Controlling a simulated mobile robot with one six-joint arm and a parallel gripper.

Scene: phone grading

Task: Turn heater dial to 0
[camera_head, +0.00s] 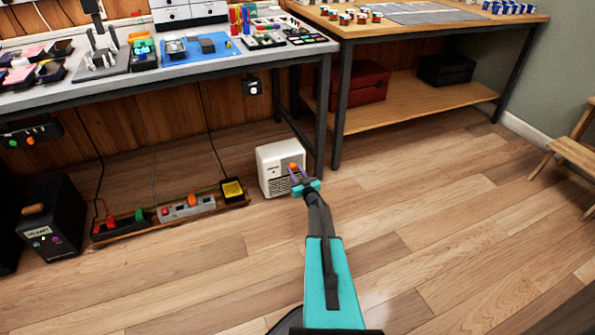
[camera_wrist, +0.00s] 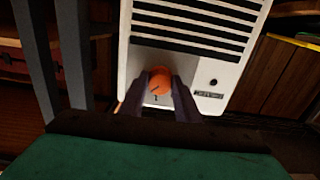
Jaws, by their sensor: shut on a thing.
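The heater (camera_head: 276,160) is a small white box with dark grille slots, standing on the floor beside the bench leg. Its orange dial (camera_head: 293,166) is on the front face. In the wrist view the white heater (camera_wrist: 232,80) fills the upper middle, and the orange dial (camera_wrist: 159,80) sits between my two dark fingers. My gripper (camera_head: 298,177) is at the heater's front and shut on the dial. A dark pointer line shows on the dial, and a small mark like a 1 is printed beside it. The other dial marks are hidden or too small to read.
A power strip (camera_head: 187,207) and a yellow-topped box (camera_head: 232,190) lie on a wooden board left of the heater. A black box (camera_head: 52,222) stands further left. Bench legs (camera_head: 343,110) rise behind on the right. The floor (camera_head: 450,210) at right is clear.

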